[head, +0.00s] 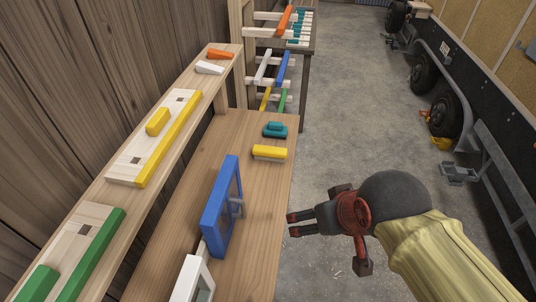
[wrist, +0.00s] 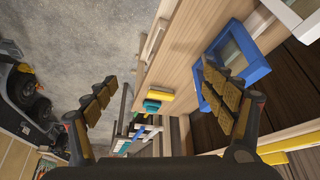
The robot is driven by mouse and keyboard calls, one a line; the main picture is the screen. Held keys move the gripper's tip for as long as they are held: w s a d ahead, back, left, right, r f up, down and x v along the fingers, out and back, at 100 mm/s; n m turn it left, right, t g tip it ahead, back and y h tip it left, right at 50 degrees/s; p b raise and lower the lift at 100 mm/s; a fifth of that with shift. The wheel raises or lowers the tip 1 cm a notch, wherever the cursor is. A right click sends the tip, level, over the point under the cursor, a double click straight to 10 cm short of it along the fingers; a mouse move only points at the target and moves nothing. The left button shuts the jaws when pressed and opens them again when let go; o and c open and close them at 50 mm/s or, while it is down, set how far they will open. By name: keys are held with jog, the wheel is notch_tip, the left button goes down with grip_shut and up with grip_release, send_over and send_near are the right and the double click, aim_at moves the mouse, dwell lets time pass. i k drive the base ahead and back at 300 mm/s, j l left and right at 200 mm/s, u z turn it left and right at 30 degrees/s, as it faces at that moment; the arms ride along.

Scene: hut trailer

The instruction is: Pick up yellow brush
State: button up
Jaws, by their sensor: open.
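The yellow brush (head: 270,152), with a pale underside, lies on the wooden bench (head: 262,204) near its right edge. In the wrist view it is a small yellow bar (wrist: 161,95), seen between my fingers but well beyond them. My gripper (head: 292,223) is open and empty. It is apart from the brush, to the right of the bench edge and nearer the camera. Its two padded fingers stand wide apart in the wrist view (wrist: 157,73).
A teal brush (head: 275,131) lies just behind the yellow one. A blue frame (head: 218,213) stands upright on the bench, with a white frame (head: 190,280) nearer. A raised shelf (head: 166,195) holds several coloured pieces. Bare floor (head: 350,110) lies right of the bench.

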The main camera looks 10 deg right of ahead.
aim_at(261, 152)
jog(key=i+l+u, duration=0.1)
jog(key=u, duration=0.6)
jog(key=i+l+u, duration=0.1)
jog(key=u, duration=0.25)
jog(key=i+l+u, duration=0.15)
jog(key=l, duration=0.3)
jog(key=i+l+u, duration=0.1)
jog(key=l, duration=0.4)
jog(key=i+l+u, duration=0.15)
jog(key=l, duration=0.35)
jog(key=l+u, duration=0.1)
jog(key=l, duration=0.4)
jog(key=i, duration=0.05)
